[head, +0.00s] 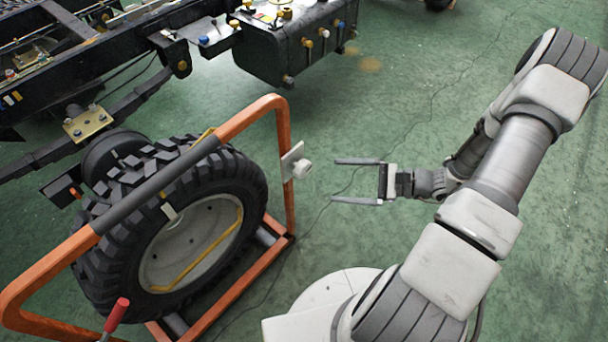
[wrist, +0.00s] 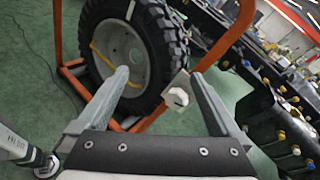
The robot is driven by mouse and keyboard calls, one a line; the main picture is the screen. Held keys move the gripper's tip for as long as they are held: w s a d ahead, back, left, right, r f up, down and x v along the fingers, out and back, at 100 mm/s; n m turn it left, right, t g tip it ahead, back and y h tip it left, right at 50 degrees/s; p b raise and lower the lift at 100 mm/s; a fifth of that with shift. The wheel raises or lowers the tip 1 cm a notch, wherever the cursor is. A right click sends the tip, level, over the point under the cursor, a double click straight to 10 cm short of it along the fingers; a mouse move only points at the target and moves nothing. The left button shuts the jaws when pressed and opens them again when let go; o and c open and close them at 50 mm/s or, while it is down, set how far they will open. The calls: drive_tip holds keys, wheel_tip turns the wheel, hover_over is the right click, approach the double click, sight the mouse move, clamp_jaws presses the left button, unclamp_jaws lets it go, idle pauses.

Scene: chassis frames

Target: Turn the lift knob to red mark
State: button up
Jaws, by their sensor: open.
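The lift knob (head: 302,168) is a small pale knob on a light plate (head: 289,160) fixed to the right upright of the orange wheel-lift frame (head: 290,200). In the wrist view the knob (wrist: 177,97) shows ahead between my fingers, nearer the right one. My gripper (head: 337,181) is open and empty, a short way to the right of the knob and apart from it. In the wrist view both fingers of my gripper (wrist: 160,78) are spread wide. I cannot make out a red mark on the plate in either view.
A large tyred wheel (head: 190,240) stands inside the orange frame. A red-handled lever (head: 117,312) is at the lower left. The black vehicle chassis (head: 130,75) and a dark tank (head: 290,50) lie behind. Green floor (head: 440,100) is open at the back right.

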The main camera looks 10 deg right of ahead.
sight(306, 172)
drive_tip(key=d+f+m+t+h+b, duration=0.35)
drive_tip(key=f+m+t, duration=0.5)
drive_tip(key=f, duration=0.45)
drive_tip(key=shift+g, duration=0.35)
drive_tip(key=b+x, duration=0.3)
drive_tip(key=x, duration=1.4)
drive_tip(key=shift+w+a+r, duration=0.15)
drive_tip(key=shift+w, duration=0.05)
drive_tip(key=shift+m, duration=0.25)
drive_tip(key=c, duration=1.3)
